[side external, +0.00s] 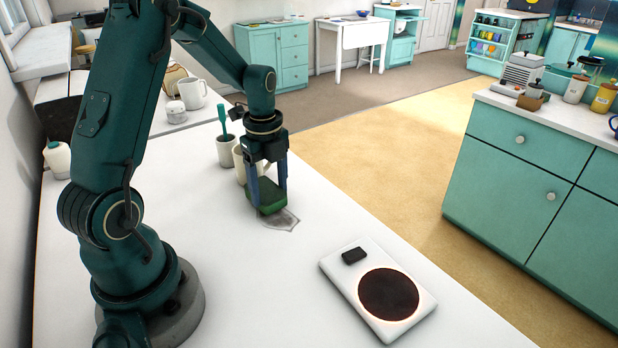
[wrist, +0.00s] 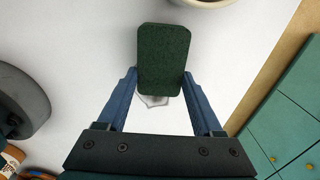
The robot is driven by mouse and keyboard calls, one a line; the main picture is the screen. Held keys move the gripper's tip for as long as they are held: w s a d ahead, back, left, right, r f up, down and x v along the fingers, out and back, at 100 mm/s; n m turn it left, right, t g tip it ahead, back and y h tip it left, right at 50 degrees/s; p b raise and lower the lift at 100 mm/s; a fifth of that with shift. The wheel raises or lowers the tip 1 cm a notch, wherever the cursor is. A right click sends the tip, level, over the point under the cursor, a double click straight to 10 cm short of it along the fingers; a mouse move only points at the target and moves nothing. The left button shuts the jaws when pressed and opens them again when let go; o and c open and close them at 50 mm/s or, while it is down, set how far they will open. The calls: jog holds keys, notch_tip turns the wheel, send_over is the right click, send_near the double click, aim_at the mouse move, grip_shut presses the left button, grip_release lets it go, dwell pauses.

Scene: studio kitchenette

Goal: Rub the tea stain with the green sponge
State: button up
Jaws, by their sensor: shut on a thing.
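The green sponge (side external: 267,196) is between the blue fingers of my gripper (side external: 268,182), which is shut on it. In the wrist view the sponge (wrist: 163,60) shows as a dark green block between the fingertips (wrist: 160,85). The tea stain (side external: 283,221) is a greyish patch on the white counter, at and just in front of the sponge's lower edge. In the wrist view a part of the stain (wrist: 153,100) shows beside the sponge; the sponge hides the rest. I cannot tell whether the sponge touches the counter.
A cream mug (side external: 240,165) stands close behind the gripper, beside a cup (side external: 226,152) holding a teal-handled utensil. A white hot plate (side external: 340,268) with a dark round burner lies to the front right. The counter (side external: 230,290) in front is clear.

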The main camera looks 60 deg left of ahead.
aim_at(266, 189)
jog(key=shift+d+r, duration=0.15)
jog(key=shift+d, duration=4.9)
jog(key=shift+a+r, duration=0.15)
jog(key=shift+a, duration=5.45)
jog(key=shift+a+r, duration=0.1)
jog(key=shift+r, duration=3.25)
